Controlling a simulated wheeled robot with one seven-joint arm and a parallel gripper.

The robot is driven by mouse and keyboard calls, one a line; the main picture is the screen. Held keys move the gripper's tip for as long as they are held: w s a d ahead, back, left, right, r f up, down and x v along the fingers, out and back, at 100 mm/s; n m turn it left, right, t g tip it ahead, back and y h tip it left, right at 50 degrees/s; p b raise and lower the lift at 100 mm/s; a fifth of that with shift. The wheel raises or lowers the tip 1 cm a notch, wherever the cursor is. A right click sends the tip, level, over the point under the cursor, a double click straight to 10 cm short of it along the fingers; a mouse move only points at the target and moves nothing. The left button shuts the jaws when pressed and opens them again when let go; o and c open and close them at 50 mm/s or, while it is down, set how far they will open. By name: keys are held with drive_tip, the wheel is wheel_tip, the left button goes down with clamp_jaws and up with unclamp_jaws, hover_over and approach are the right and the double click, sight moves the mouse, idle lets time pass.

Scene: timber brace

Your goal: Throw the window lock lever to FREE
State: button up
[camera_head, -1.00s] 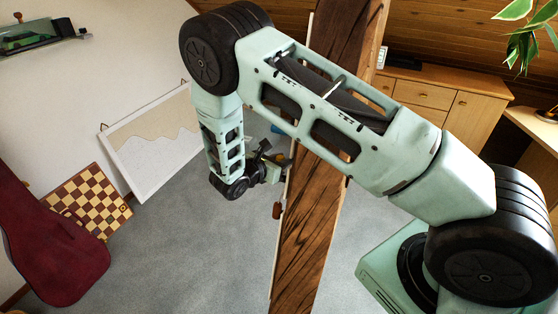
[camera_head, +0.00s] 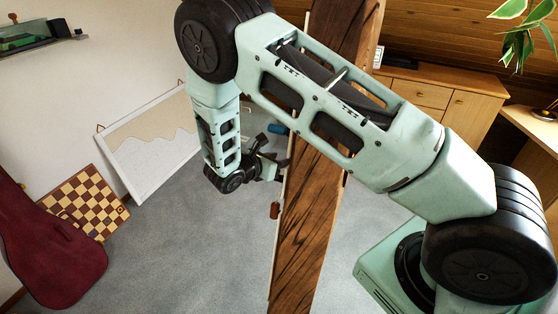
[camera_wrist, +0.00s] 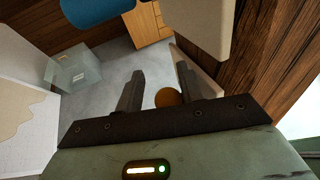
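My gripper (camera_head: 279,170) is at the left edge of the timber post in the head view. In the wrist view my gripper (camera_wrist: 160,70) is open, its two dark fingers apart. A round orange-brown knob (camera_wrist: 167,97) shows in the gap between the fingers; I cannot tell whether they touch it. In the head view a reddish-brown handle (camera_head: 275,210) is at the post's left edge, below my gripper. A blue grip (camera_head: 278,128) is above my gripper, and a blue cylinder (camera_wrist: 95,9) is at the wrist view's top. No FREE marking is legible, and I cannot tell which is the window lock lever.
The dark timber post (camera_head: 308,225) stands close to my gripper. A pale panel (camera_wrist: 205,25) is near the fingers in the wrist view. A framed board (camera_head: 150,150), a chessboard (camera_head: 85,200) and a red case (camera_head: 50,245) lean at the left. Grey floor (camera_head: 190,255) is clear.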

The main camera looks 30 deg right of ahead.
drive_tip(key=b+v, duration=0.4)
drive_tip(key=v, duration=1.2)
